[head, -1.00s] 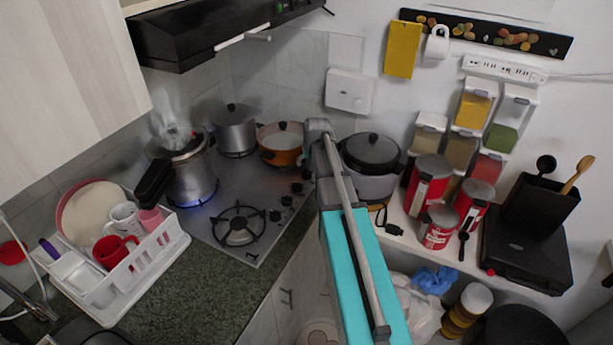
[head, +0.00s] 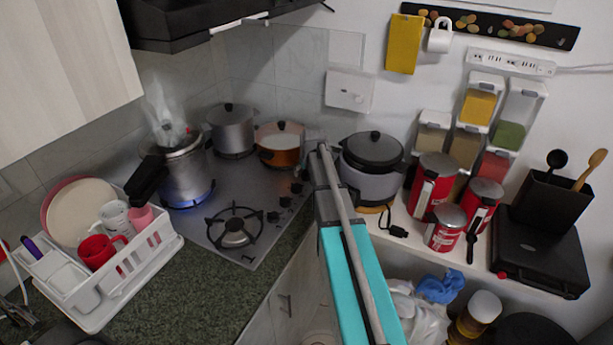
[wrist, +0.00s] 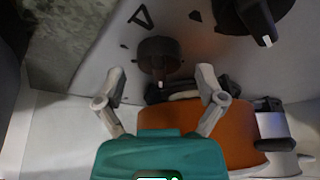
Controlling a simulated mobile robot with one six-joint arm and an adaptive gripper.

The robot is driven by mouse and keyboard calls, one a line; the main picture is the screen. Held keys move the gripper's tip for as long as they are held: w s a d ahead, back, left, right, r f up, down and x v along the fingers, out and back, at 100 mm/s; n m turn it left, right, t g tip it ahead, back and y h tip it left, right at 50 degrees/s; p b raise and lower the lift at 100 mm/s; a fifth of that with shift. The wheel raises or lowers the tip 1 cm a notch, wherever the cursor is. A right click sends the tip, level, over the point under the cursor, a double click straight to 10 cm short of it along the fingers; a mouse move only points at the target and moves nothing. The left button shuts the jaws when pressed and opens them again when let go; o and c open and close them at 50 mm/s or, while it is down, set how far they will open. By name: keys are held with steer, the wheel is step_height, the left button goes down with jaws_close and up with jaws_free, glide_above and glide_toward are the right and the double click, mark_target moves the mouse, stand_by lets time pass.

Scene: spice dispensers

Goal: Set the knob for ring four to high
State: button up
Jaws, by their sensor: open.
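The steel gas hob (head: 212,222) has a row of black knobs along its right edge. The front knob (head: 273,216) shows there, with another knob (head: 285,201) behind it. In the wrist view, my gripper (wrist: 158,82) is open and empty. A round black knob (wrist: 158,50) with a white pointer mark lies just beyond and between its fingertips, apart from them. Which ring each knob serves I cannot tell. In the head view, my arm's links hide the fingers.
A steaming pot (head: 188,175) stands over a blue flame. A grey pot (head: 231,128) and an orange pan (head: 279,141) are at the back. The front burner (head: 235,232) is bare. A dish rack (head: 150,255) stands left; a rice cooker (head: 371,160) is behind my arm.

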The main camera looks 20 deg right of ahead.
steer(key=shift+w+f, duration=0.1)
steer(key=shift+f, duration=0.05)
steer(key=c, duration=1.1)
steer(key=shift+c, duration=0.2)
steer(key=shift+m, duration=0.4)
steer(key=o, duration=1.1)
steer(key=shift+o, duration=0.2)
